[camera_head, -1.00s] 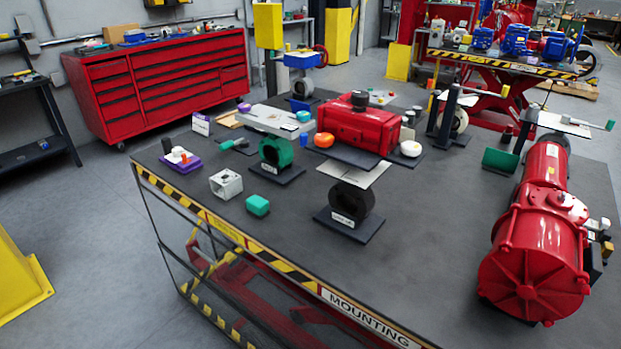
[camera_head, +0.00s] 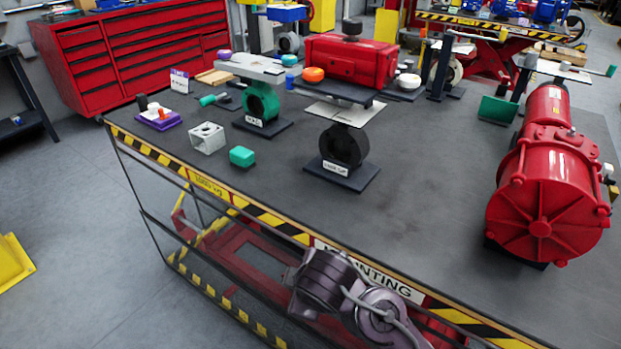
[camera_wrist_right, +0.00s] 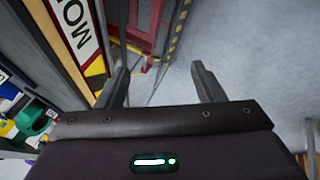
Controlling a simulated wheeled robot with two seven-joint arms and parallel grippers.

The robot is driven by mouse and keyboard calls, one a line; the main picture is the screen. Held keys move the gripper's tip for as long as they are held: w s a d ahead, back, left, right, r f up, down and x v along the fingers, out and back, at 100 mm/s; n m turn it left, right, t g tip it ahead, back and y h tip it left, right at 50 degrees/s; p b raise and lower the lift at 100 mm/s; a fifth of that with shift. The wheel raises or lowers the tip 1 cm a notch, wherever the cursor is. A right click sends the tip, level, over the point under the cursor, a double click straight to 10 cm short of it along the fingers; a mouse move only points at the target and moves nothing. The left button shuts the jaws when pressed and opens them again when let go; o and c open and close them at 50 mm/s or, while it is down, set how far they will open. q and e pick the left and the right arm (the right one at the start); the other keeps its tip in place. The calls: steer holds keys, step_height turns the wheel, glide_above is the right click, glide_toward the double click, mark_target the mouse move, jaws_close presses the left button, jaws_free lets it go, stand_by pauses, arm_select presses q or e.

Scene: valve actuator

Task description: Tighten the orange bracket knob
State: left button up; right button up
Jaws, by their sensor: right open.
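The orange knob (camera_head: 313,74) is at the left end of a dark bracket plate (camera_head: 338,92), below the red actuator (camera_head: 350,60). Under the bracket, a pale plate (camera_head: 345,113) sits on a black valve body (camera_head: 341,146) with a round opening. Part of my arm shows at the bottom edge of the head view, below the table edge and far from the knob. My right gripper (camera_wrist_right: 160,85) is open and empty in the right wrist view, beside the table's edge and above the floor. The knob is not in that view. My left gripper is in neither view.
A green valve (camera_head: 263,103), a grey cube (camera_head: 207,138), a teal block (camera_head: 242,156) and a purple tray (camera_head: 159,119) stand left on the table. A large red cylindrical actuator (camera_head: 545,195) lies at right. The table's front middle is clear.

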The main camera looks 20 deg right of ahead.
steer(key=w+a+r+n+t+h, duration=0.2)
steer(key=w+a+r+n+t, duration=0.1)
steer(key=w+r+n, duration=0.4)
steer(key=n+t+h, duration=0.6)
steer(key=n+h, duration=0.1)
steer(key=n, duration=0.5)
glide_toward(311, 78)
steer(key=x, duration=0.3)
steer(key=shift+m, duration=0.3)
steer(key=shift+x, duration=3.45)
